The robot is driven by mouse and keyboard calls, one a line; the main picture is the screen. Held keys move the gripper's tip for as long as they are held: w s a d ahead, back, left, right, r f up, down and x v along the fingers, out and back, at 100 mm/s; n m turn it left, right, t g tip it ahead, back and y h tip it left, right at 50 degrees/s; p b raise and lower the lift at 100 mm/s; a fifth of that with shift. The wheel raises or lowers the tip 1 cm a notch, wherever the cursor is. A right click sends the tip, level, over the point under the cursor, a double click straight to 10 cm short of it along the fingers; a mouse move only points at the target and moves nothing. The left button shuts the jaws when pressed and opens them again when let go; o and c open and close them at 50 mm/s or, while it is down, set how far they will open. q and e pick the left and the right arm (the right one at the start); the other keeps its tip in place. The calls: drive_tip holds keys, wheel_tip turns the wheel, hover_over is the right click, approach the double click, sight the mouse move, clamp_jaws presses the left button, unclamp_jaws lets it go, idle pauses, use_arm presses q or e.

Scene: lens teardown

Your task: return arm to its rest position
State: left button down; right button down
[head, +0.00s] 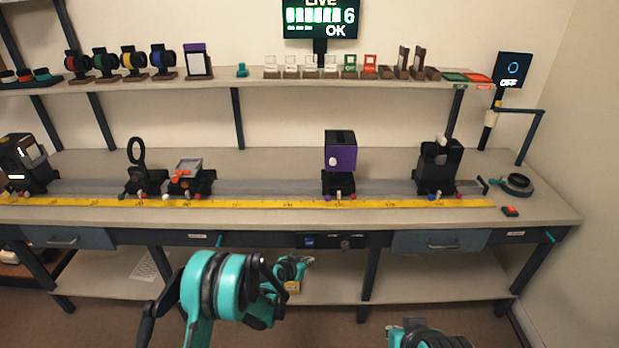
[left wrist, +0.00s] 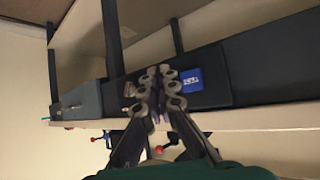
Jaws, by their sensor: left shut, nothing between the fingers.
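My left gripper (head: 308,260) is in front of the bench, just below its front rail, at the end of my teal and black left arm. In the left wrist view its two dark fingers (left wrist: 157,78) are closed together with nothing between them. They show in front of the dark rail, beside a blue label (left wrist: 190,80). My right arm shows only as a teal and black part at the bottom edge of the head view, right of the middle; its gripper is out of view.
The bench (head: 400,215) carries a yellow ruler (head: 250,204), a purple block mount (head: 341,152), a black ring stand (head: 137,152) and other mounts. Drawers (head: 440,242) line its front. A lower shelf (head: 430,283) lies beneath. Floor in front is free.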

use_arm(q)
drive_tip(key=s+a+r+n+y, duration=0.1)
drive_tip(key=s+a+r, duration=0.25)
drive_tip(key=r, duration=0.35)
drive_tip(key=s+a+r+n+y, duration=0.1)
drive_tip(key=s+a+r, duration=0.1)
drive_tip(key=s+r, duration=0.3)
drive_tip(key=s+a+r, duration=0.2)
drive_tip(key=s+r, duration=0.1)
drive_tip(key=r, duration=0.5)
drive_tip(key=s+a+r+n+y, duration=0.1)
drive_tip(key=s+a, duration=0.2)
drive_tip(key=s, duration=0.5)
drive_tip(key=s+a+r+n+g+y, duration=0.1)
drive_tip(key=s+a, duration=0.2)
drive_tip(key=s, duration=0.6)
drive_tip(key=s+a+r+n+g+y, duration=0.1)
drive_tip(key=s+a, duration=0.3)
drive_tip(key=s, duration=0.5)
drive_tip(key=shift+s+n+y, duration=0.15)
drive_tip(key=shift+n+y, duration=0.15)
drive_tip(key=shift+n, duration=0.2)
drive_tip(key=shift+d, duration=0.1)
